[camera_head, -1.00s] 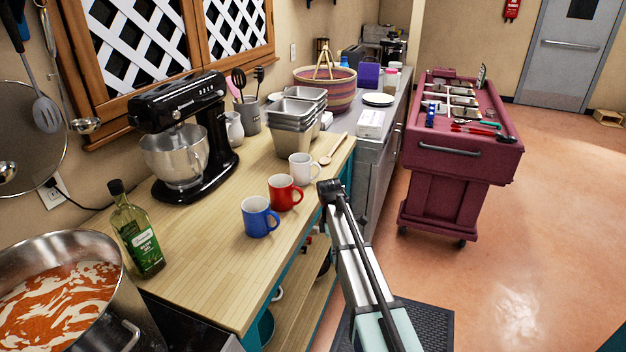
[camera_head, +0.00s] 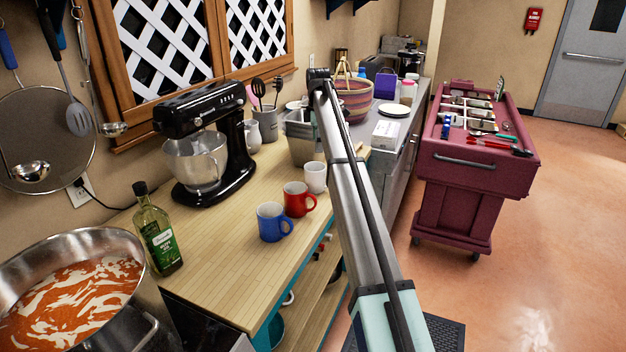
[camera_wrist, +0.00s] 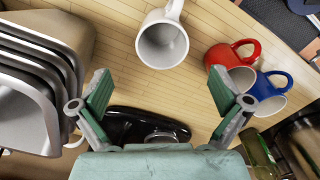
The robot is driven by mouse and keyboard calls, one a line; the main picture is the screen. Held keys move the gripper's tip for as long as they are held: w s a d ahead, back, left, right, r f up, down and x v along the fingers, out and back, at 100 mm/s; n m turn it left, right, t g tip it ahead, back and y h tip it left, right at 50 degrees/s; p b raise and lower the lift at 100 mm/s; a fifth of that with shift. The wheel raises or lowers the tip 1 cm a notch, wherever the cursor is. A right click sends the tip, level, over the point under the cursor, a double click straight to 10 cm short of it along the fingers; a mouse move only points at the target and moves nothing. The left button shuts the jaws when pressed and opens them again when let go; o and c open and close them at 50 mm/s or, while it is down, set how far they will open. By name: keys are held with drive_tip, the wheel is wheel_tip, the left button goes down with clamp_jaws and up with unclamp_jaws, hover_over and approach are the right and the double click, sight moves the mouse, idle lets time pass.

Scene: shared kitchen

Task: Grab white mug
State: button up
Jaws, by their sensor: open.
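The white mug (camera_head: 315,177) stands on the wooden counter (camera_head: 232,215), behind the red mug (camera_head: 297,199) and the blue mug (camera_head: 271,222). In the wrist view the white mug (camera_wrist: 163,42) is at the top centre, its handle toward the top edge. My gripper (camera_wrist: 160,90) is open and empty, and the mug lies beyond its fingertips, apart from them. In the wrist view the red mug (camera_wrist: 222,56) and blue mug (camera_wrist: 268,98) are right of the white one. In the head view my arm hides the gripper.
Stacked metal pans (camera_head: 302,140) stand close to the white mug; in the wrist view they (camera_wrist: 35,75) fill the left side. A black stand mixer (camera_head: 205,140), an olive oil bottle (camera_head: 158,230) and a pot (camera_head: 75,290) are on the left. A maroon cart (camera_head: 475,165) stands right.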

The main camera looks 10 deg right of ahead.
sight(316, 175)
wheel_tip(316, 175, down, 9)
drive_tip(key=shift+s+a+r+p, duration=0.1)
drive_tip(key=shift+s+p, duration=0.05)
drive_tip(key=shift+p, duration=1)
wheel_tip(316, 175, down, 4)
drive_tip(key=shift+a+f+p, duration=0.1)
drive_tip(key=shift+p, duration=0.55)
drive_tip(key=c, duration=1.3)
